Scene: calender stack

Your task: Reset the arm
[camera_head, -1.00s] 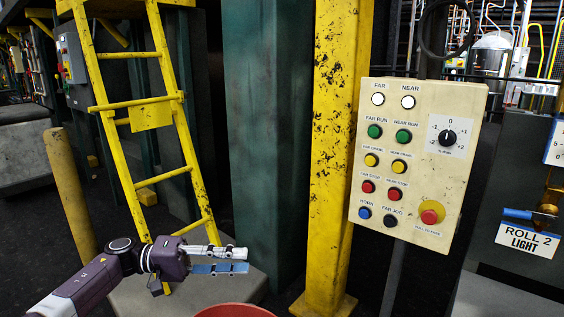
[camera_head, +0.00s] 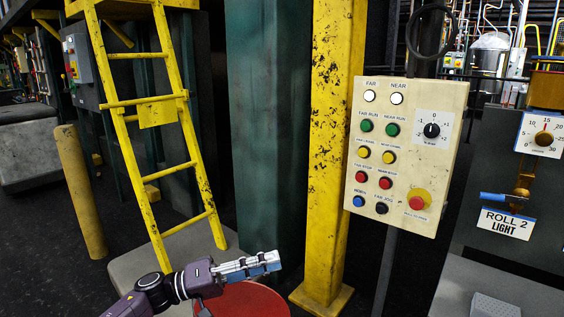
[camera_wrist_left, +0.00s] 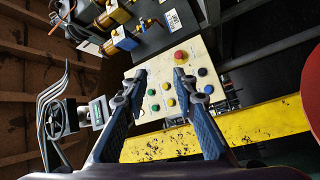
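My left arm comes in from the lower left of the head view, and its gripper (camera_head: 262,265) is held out above a red round surface. In the left wrist view the two fingers of the left gripper (camera_wrist_left: 159,80) stand apart with nothing between them. The cream control panel (camera_head: 437,167) with coloured buttons and a dial is to the right of the gripper in the head view, clear of it. The panel (camera_wrist_left: 200,57) also shows beyond the fingers in the wrist view. My right gripper is not in view.
A yellow post (camera_head: 328,140) stands just left of the panel. A yellow ladder (camera_head: 165,108) leans at the left beside a short yellow bollard (camera_head: 80,190). A machine with a blue-handled valve (camera_head: 505,198) and a gauge (camera_head: 541,134) is at the right.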

